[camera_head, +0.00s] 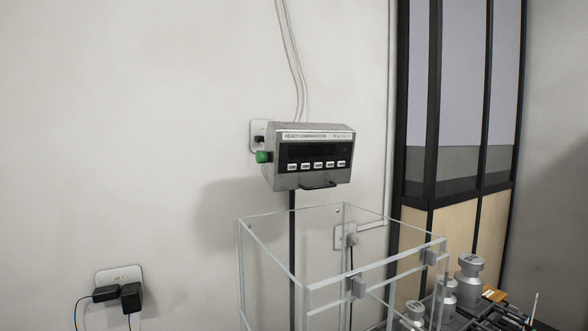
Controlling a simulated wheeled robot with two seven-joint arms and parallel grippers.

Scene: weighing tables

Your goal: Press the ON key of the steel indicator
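The steel indicator (309,157) is a grey metal box up on the wall side, near the middle of the head view. Its dark front panel has a blank-looking display (316,153) and a row of several small white keys (317,165) below it. The key labels are too small to read, so I cannot tell which one is ON. A green knob (262,157) sticks out of its left side. Neither of my grippers is in view.
A clear open-topped box (275,240) with pale edges stands below and in front of the indicator. Several metal weights (469,277) stand at the lower right. A wall socket with black plugs (131,297) is at the lower left. A black-framed partition (433,110) rises at the right.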

